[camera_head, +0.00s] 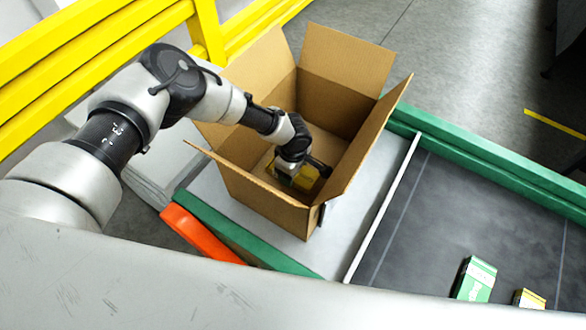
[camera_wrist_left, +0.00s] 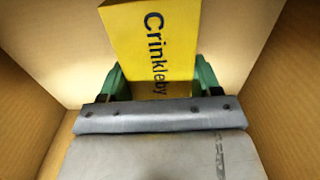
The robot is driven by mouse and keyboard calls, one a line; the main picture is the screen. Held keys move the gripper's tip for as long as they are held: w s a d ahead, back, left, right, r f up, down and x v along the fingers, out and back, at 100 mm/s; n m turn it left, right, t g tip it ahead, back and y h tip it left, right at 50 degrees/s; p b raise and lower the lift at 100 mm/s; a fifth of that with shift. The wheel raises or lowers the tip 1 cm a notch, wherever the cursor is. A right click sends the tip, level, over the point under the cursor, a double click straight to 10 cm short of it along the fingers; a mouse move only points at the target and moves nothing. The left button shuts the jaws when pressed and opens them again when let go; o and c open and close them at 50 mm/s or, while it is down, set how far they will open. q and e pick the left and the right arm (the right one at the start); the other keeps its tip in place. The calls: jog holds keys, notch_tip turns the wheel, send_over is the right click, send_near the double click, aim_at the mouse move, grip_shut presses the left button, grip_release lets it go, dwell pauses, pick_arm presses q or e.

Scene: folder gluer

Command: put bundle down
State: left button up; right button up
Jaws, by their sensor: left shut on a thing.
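My left gripper (camera_head: 298,172) reaches down inside an open cardboard box (camera_head: 262,205). It is shut on a yellow bundle (camera_head: 306,179), which shows low in the box near its floor. I cannot tell whether the bundle touches the box floor. The box's flaps stand open and spread outward. My right gripper is not in view.
The box stands on a light grey surface with green side rails (camera_head: 490,158). A dark belt (camera_head: 440,215) lies to the right, with a green-and-white carton (camera_head: 475,280) and a yellow carton (camera_head: 529,299) at its front. Yellow guard rails (camera_head: 90,50) run behind my left arm. An orange piece (camera_head: 197,234) lies front left.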

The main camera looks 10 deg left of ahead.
pick_arm(q)
jog(key=shift+f, duration=0.5)
jog(key=o, duration=1)
jog(key=shift+r, duration=0.1)
jog(key=shift+r, duration=0.25)
jog(key=shift+r+b, duration=1.25)
jog(key=shift+r, duration=5.05)
